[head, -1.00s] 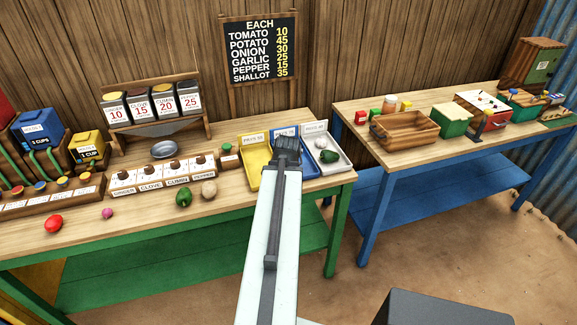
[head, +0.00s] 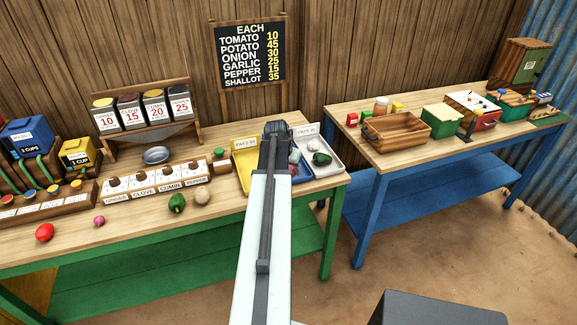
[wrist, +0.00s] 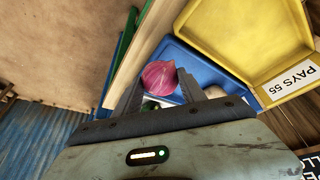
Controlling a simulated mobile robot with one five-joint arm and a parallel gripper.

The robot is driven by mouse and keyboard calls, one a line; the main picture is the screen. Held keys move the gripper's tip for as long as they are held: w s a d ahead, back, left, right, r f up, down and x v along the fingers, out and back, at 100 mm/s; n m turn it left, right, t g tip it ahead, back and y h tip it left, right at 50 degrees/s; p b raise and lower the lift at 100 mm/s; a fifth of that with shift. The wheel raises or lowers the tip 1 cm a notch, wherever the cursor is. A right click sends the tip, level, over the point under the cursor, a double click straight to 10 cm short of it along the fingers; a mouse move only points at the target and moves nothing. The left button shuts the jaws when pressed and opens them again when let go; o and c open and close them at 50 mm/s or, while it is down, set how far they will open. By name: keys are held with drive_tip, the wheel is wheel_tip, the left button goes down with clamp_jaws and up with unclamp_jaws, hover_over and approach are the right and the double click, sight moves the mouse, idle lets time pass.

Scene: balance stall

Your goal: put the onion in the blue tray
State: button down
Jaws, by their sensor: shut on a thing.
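My gripper (wrist: 158,88) is shut on a purple-red onion (wrist: 160,76), seen between its fingers in the wrist view. In the head view my gripper (head: 275,132) is over the trays at the right end of the green-legged table, seen from behind; the onion in it cannot be made out clearly there. The blue tray (wrist: 213,68) lies beyond the onion in the wrist view. In the head view my arm hides most of the blue tray (head: 303,177). I cannot tell the height of the onion above the tray.
The yellow tray (head: 243,178) is left of the blue one; the white tray (head: 328,171) on the right holds a green pepper (head: 321,159). A tomato (head: 44,232), a small pink bulb (head: 99,221), another pepper (head: 176,203) and a potato (head: 202,198) lie along the front.

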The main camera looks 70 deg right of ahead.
drive_tip(key=d, duration=0.2)
drive_tip(key=w+d, duration=0.1)
drive_tip(key=d, duration=0.2)
drive_tip(key=w+d, duration=0.1)
drive_tip(key=d, duration=0.1)
drive_tip(key=shift+d+f, duration=0.15)
drive_tip(key=shift+f, duration=0.2)
drive_tip(key=f+b, duration=0.2)
drive_tip(key=b, duration=0.1)
drive_tip(key=f+b, duration=0.1)
drive_tip(key=f, duration=0.1)
drive_tip(key=shift+w+d, duration=0.15)
drive_tip(key=shift+d, duration=0.1)
drive_tip(key=shift+r, duration=0.25)
drive_tip(key=shift+f, duration=0.1)
drive_tip(key=c, duration=0.7)
unclamp_jaws()
drive_tip(key=shift+o, duration=0.2)
drive_tip(key=p+v, duration=1.1)
drive_tip(key=v, duration=0.1)
